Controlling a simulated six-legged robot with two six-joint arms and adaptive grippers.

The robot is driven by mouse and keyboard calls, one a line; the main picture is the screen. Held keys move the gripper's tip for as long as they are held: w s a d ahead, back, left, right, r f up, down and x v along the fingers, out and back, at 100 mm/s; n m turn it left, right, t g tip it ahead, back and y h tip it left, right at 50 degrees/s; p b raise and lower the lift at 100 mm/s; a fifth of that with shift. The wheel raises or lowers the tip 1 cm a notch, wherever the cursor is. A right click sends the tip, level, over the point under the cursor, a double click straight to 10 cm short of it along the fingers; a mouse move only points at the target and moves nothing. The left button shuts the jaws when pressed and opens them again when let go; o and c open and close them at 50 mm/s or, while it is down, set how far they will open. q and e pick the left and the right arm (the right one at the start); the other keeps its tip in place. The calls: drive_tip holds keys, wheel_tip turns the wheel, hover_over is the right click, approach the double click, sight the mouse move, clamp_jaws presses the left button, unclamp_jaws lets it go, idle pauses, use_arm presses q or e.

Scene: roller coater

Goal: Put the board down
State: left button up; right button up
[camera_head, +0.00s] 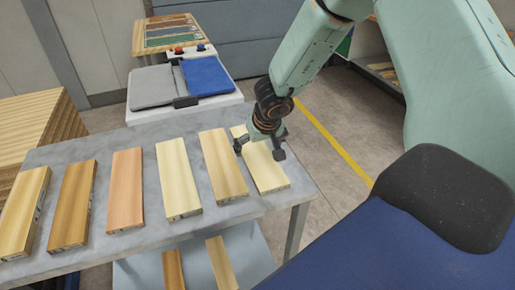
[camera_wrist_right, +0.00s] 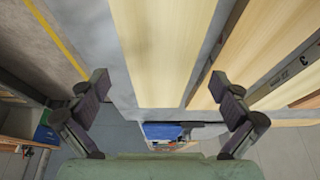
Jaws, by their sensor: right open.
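Several boards lie side by side on a grey table (camera_head: 145,232) in the head view. The rightmost, a pale board (camera_head: 267,177), lies flat at the table's right end. My right gripper (camera_head: 261,152) is just above that board's far part. In the right wrist view the gripper (camera_wrist_right: 160,105) is open, its fingers spread on either side of the pale board (camera_wrist_right: 165,45) and apart from it. The neighbouring board (camera_head: 223,165) lies just left of it in the head view. My left gripper is in neither view.
Other boards, including a pinkish one (camera_head: 126,190) and a pale one (camera_head: 178,178), fill the table leftward. Behind stands a white unit with a grey pad and a blue pad (camera_head: 206,76). A lower shelf (camera_head: 245,250) holds more boards. Floor right of the table is clear.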

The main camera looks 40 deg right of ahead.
use_arm(q)
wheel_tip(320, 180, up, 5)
drive_tip(key=p, duration=0.4)
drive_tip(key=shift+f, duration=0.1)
use_arm(e)
drive_tip(key=v, duration=1)
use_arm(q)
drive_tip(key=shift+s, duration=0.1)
use_arm(e)
drive_tip(key=shift+s, duration=0.1)
drive_tip(key=shift+f, duration=0.1)
drive_tip(key=b+x, duration=0.6)
drive_tip(key=x, duration=0.6)
drive_tip(key=shift+f, duration=0.2)
drive_tip(key=shift+r+p, duration=0.6)
drive_tip(key=shift+r, duration=0.15)
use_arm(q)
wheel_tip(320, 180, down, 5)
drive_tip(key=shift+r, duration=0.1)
use_arm(e)
drive_tip(key=shift+r, duration=0.1)
